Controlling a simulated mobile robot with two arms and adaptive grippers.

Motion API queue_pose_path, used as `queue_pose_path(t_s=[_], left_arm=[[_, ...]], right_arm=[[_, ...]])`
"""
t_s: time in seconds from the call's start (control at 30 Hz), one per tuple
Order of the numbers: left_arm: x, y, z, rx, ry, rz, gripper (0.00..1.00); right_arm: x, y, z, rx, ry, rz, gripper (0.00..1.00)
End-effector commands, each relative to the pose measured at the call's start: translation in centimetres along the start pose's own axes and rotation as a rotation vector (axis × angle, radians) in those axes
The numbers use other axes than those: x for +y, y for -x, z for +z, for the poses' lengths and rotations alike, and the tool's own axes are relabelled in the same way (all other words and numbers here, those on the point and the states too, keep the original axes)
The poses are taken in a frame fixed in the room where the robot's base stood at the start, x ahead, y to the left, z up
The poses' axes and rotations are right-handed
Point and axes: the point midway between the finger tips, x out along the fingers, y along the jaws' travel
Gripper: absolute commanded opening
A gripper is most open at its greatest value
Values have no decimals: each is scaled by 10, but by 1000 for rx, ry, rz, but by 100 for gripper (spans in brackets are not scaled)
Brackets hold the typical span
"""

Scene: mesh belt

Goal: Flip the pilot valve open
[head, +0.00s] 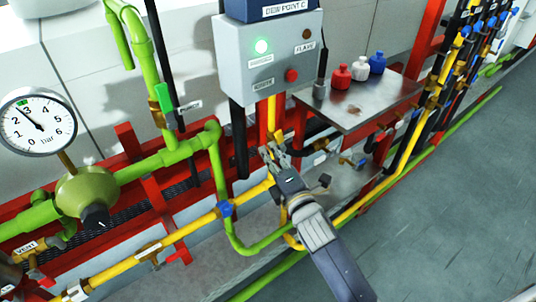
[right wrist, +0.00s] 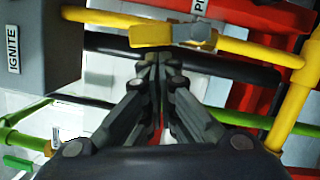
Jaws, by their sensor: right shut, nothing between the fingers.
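The pilot valve shows in the right wrist view as a yellow lever (right wrist: 155,36) on a metal body, on a yellow pipe (right wrist: 262,50). The lever lies roughly along the pipe. A partly cut-off label (right wrist: 200,7) starting with "PI" is beside it. My right gripper (right wrist: 150,58) is shut and empty, its fingertips close below the lever in that view; I cannot tell whether they touch. In the head view my right gripper (head: 270,150) is at the yellow pipe (head: 271,112) under the grey box and partly hides the valve. My left gripper is not in view.
The grey control box (head: 268,62) has a lit green lamp and a red button. A metal shelf (head: 350,105) with red, white and blue bottles stands to the right. Green pipes (head: 217,165), a pressure gauge (head: 38,122) and red rails are to the left. Open floor (head: 440,210) lies right.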

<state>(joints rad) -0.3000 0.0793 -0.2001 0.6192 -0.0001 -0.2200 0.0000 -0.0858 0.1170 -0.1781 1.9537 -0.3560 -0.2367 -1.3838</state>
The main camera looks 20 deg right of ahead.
Motion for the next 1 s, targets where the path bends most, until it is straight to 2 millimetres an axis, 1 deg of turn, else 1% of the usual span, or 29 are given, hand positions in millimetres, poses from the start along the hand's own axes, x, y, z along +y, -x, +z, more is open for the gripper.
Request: queue_pose_path(t_s=[0.17, 0.23, 0.4, 0.6, 0.73, 1.0], left_arm=[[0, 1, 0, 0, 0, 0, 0], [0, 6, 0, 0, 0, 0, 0], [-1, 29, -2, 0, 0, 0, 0], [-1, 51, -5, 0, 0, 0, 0], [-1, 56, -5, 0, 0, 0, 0], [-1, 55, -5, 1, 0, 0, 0]], right_arm=[[1, 0, 0, 0, -2, -1, 0], [3, -1, 3, 0, -13, -4, 0], [11, -4, 14, -1, -98, -27, 0], [13, -5, 21, -2, -226, -59, 0], [11, -6, 23, -3, -272, -68, 0], [9, -6, 24, -5, -282, -71, 0]])
